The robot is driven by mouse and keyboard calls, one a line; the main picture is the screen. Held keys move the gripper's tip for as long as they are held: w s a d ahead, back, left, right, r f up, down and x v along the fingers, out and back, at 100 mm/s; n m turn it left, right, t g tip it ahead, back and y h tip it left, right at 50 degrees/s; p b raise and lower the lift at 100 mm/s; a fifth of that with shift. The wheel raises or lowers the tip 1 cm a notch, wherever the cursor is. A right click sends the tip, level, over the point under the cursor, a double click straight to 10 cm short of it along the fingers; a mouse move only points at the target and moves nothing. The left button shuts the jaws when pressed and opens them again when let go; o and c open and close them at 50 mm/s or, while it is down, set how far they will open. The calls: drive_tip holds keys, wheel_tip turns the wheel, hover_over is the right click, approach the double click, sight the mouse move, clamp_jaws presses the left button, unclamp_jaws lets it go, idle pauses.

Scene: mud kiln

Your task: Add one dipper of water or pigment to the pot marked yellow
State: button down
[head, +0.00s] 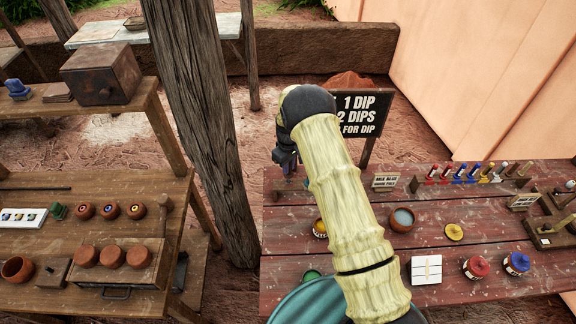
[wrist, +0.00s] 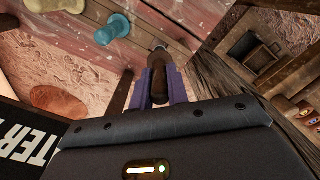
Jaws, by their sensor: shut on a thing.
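My gripper (head: 287,160) is at the far left edge of the red table, left of the dip sign. In the wrist view its purple fingers (wrist: 158,80) are shut on a dark brown handle (wrist: 158,88) with a metallic part at its far end; I cannot tell if it is the dipper. An open jar with yellow on it (head: 320,228) stands on the red table, and a bowl of pale liquid (head: 402,219) is right of my arm. Three small clay pots on the left bench have coloured centres; the right one (head: 136,211) looks yellowish. Their markings are too small to read.
A yellow lid (head: 454,232), a red-topped jar (head: 476,268) and a blue-topped jar (head: 516,264) are on the red table's right. A wooden post (head: 200,120) stands between the benches. The dip sign (head: 358,115) rises behind the table.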

sight(289, 175)
drive_tip(key=shift+w+d+f, duration=0.1)
drive_tip(key=shift+d, duration=0.15)
drive_tip(key=shift+a+b, duration=0.1)
drive_tip(key=shift+b, duration=0.3)
drive_tip(key=shift+f+b, duration=0.3)
drive_tip(key=shift+f, duration=0.1)
drive_tip(key=shift+f, duration=0.1)
drive_tip(key=shift+f+b, duration=2.25)
drive_tip(key=shift+f, duration=0.1)
idle(1.4)
drive_tip(key=c, duration=0.8)
unclamp_jaws()
drive_tip(key=shift+r, duration=0.15)
